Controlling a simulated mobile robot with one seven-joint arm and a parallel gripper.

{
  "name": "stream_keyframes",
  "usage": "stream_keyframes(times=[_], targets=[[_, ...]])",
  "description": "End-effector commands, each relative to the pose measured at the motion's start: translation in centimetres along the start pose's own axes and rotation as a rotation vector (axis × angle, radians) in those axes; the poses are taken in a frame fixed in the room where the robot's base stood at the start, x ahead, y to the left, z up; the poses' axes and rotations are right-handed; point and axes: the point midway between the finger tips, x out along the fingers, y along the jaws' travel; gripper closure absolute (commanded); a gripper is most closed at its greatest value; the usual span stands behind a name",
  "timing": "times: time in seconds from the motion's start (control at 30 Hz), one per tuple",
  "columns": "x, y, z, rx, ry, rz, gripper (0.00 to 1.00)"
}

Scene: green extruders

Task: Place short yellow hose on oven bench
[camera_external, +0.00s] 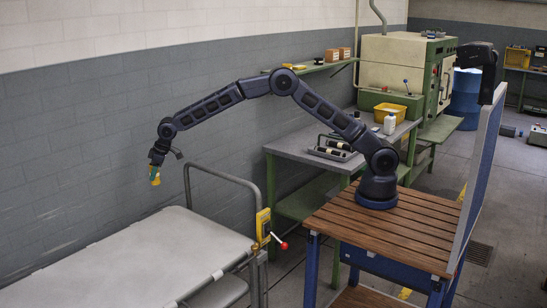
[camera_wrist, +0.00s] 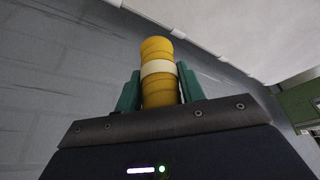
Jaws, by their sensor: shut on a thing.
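The short yellow hose (camera_wrist: 158,50) is ribbed, with a pale band around its middle. My gripper (camera_wrist: 159,88) is shut on it, a green finger on each side, in the wrist view. In the external view the hose (camera_external: 155,180) hangs below my gripper (camera_external: 155,168), in the air above the far end of a white-topped cart, near the wall. The oven (camera_external: 405,68) is a cream and green machine at the back. A green-framed bench (camera_external: 350,160) with a grey top stands in front of it; I cannot tell whether this is the oven bench.
A white-topped cart (camera_external: 130,262) with a metal rail stands at front left. The grey bench holds a dark rack (camera_external: 332,150), a yellow bin (camera_external: 390,112) and a white bottle (camera_external: 389,124). A wall shelf (camera_external: 310,68) hangs above. A slatted wooden table (camera_external: 400,232) carries my arm beside a blue panel (camera_external: 478,165).

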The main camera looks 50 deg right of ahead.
Motion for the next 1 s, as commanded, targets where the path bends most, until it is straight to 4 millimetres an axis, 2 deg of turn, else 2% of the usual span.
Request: stream_keyframes(times=[0.03, 0.1, 0.27, 0.4, 0.57, 0.7, 0.87, 1.0], targets=[[-0.2, 2.6, 0.6, 0.037, 0.001, 0.016, 0.86], [-0.4, 5.8, 1.5, 0.087, 0.0, 0.037, 0.86], [-0.8, 13.0, 4.3, 0.2, -0.001, 0.084, 0.86], [-0.5, 18.5, 8.1, 0.279, -0.003, 0.116, 0.86], [0.7, 23.5, 13.8, 0.342, -0.004, 0.142, 0.86], [1.7, 27.2, 19.3, 0.387, -0.003, 0.161, 0.86], [2.6, 30.8, 26.1, 0.442, -0.004, 0.183, 0.86], [3.0, 33.4, 32.2, 0.491, -0.004, 0.203, 0.86]])
